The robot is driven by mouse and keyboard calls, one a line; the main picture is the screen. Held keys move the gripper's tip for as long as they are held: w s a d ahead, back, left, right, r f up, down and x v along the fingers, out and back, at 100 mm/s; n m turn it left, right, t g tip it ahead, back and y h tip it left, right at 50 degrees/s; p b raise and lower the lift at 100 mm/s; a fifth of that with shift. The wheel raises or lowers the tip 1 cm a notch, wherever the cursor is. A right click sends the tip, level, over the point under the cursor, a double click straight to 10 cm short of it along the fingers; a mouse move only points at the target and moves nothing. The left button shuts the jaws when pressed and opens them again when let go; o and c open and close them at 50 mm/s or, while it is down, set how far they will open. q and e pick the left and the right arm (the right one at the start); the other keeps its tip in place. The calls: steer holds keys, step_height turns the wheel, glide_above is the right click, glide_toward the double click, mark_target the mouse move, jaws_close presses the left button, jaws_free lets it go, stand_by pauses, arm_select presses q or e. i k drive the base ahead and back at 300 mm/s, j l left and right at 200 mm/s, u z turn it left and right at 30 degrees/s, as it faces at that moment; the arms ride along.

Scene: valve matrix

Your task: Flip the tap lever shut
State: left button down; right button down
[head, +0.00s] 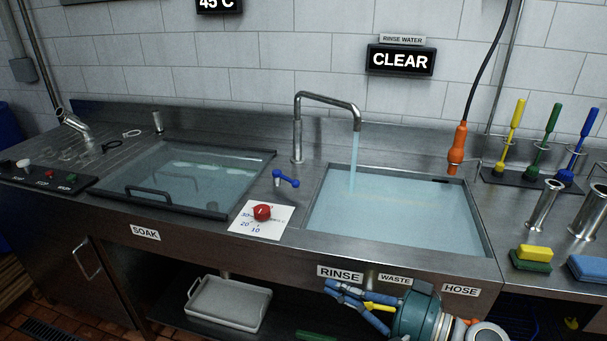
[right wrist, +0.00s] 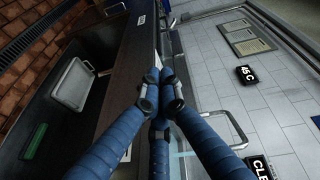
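The tap (head: 298,125) is a bent steel spout behind the rinse basin, and water (head: 354,160) runs from it into the basin. The blue tap lever (head: 287,179) sits on the steel counter between the two basins, its handle pointing to the right. My right gripper (head: 331,288) is in front of the counter's front edge, below and to the right of the lever and well apart from it. In the right wrist view its blue fingers (right wrist: 161,78) meet at the tips with nothing visible between them. My left gripper is not in view.
The rinse basin (head: 484,228) is full of water. A red dial knob (head: 262,212) stands on a white card in front of the lever. The soak basin (head: 150,192) has a handled clear lid. An orange hose nozzle (head: 457,150) hangs at the right. A grey tray (head: 228,303) lies below.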

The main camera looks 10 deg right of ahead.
mark_target(276, 173)
steer(key=i+l, duration=0.15)
steer(key=i, duration=0.3)
steer(key=i+l, duration=0.2)
steer(key=i, duration=0.25)
steer(key=i+l, duration=0.15)
steer(key=i, duration=0.3)
